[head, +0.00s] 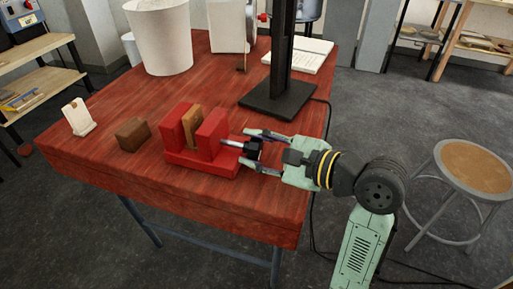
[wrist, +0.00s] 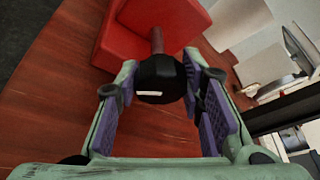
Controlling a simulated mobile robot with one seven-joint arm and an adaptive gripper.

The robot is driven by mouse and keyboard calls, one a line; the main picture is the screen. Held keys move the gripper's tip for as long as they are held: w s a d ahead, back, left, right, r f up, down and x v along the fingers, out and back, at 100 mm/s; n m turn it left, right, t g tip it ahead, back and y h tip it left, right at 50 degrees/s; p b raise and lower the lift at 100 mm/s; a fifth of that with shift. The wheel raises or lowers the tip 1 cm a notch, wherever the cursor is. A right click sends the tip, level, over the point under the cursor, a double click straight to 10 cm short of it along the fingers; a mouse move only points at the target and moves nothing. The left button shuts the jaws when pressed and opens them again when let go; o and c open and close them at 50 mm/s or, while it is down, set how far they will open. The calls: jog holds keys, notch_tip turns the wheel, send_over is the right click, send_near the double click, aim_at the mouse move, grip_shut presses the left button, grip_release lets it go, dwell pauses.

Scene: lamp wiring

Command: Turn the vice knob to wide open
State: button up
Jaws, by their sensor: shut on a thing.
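The red vice (head: 208,165) stands near the front of the red wooden table, and part of it shows at the top of the wrist view (wrist: 120,38). A light-brown wooden piece (head: 191,118) stands upright between its two red jaws. A metal screw (head: 232,144) runs from the right jaw to the black vice knob (head: 255,147). My gripper (head: 249,146) reaches in from the right with a finger on each side of the knob and is shut on it. In the wrist view the knob (wrist: 160,74) sits between the fingers, with a small white mark facing the camera.
A dark-brown block (head: 133,134) and a small white holder (head: 78,117) stand left of the vice. A black lamp base (head: 272,102) and post stand behind my gripper. A white bucket-like shade (head: 160,38) and an open book (head: 305,55) are farther back. A stool (head: 473,166) stands right.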

dwell(0.5)
jog(key=o, duration=1.2)
jog(key=v, duration=1.2)
